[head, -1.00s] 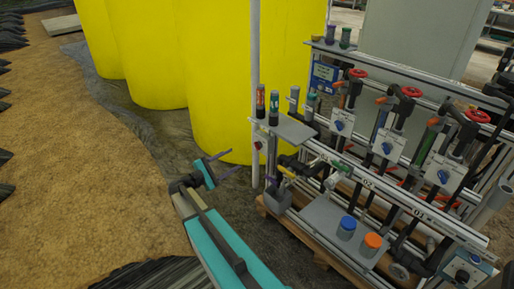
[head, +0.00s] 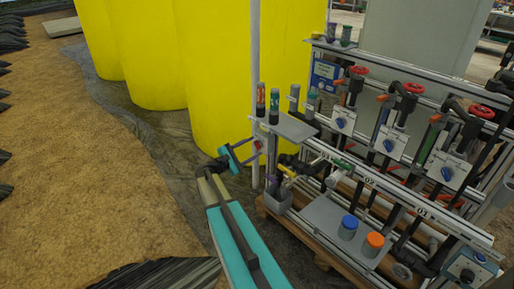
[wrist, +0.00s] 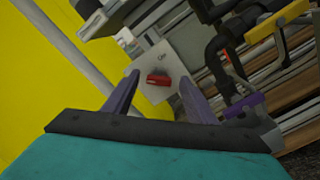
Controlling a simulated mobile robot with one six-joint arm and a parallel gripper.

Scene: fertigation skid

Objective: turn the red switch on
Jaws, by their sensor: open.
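The red switch (wrist: 157,80) is a small red knob on a pale plate (wrist: 168,62), seen in the wrist view between my fingertips. Its handle looks roughly level in that picture. My gripper (wrist: 160,84) is open and empty, with one purple finger on each side of the switch. In the head view my gripper (head: 256,152) is at the left end of the skid, below the small grey shelf (head: 290,126). I cannot tell whether the fingers touch the switch; a small gap seems to show.
Large yellow tanks (head: 215,70) stand behind, with a pale upright post (head: 254,50) close by. Black pipework with a yellow handle (wrist: 278,20) is right of the plate. Blue (head: 348,226) and orange (head: 374,243) capped jars stand on a lower shelf.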

